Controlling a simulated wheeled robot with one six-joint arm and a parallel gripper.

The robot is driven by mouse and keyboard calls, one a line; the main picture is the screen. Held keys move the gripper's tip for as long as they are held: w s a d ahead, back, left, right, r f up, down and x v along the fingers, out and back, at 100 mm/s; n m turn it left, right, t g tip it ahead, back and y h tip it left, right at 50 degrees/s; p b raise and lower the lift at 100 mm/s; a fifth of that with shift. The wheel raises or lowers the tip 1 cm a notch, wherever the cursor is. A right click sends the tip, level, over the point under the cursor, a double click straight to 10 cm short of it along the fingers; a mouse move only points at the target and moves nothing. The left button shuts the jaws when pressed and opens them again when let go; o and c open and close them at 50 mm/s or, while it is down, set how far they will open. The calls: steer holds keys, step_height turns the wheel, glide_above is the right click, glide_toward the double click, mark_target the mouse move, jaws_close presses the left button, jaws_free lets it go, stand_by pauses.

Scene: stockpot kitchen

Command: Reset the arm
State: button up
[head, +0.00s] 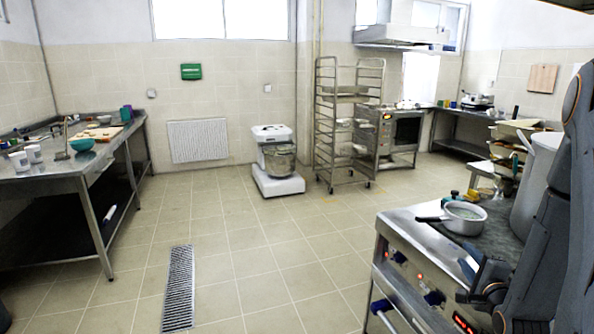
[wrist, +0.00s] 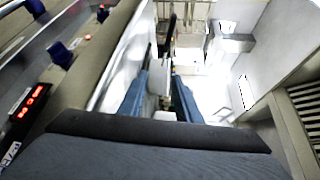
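My arm, dark blue-grey with orange rings, is at the right edge of the head view, in front of the steel stove (head: 400,215). Its lower end hangs by the stove's front panel. In the wrist view my gripper (wrist: 161,82) shows two blue fingers with a gap between them and nothing visible held. The stove's red display (wrist: 28,103) and blue knobs are close on the left of that view. The fingertips are small and partly washed out against a bright background.
A saucepan (head: 464,217) and a tall stockpot (head: 537,185) stand on the stove. A bar handle runs along its front. A steel table (head: 60,182) is at left, a mixer (head: 275,160) and tray rack (head: 346,125) at the back. The middle floor is clear.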

steer(key=s+a+n+g+y, duration=0.1)
steer(key=s+a+n+g, duration=0.3)
steer(key=a+n+g, duration=0.65)
steer(key=s+a+r+n+g+y, duration=0.1)
steer(key=s+a+r+n+g, duration=0.1)
steer(key=s+a+n, duration=0.3)
steer(key=s+a+r+n+g, duration=0.2)
steer(key=s+a+n, duration=0.4)
steer(key=s+a, duration=0.6)
steer(key=shift+s+y, duration=0.4)
steer(key=shift+s, duration=0.25)
steer(key=shift+a+g, duration=0.1)
steer(key=shift+g, duration=0.15)
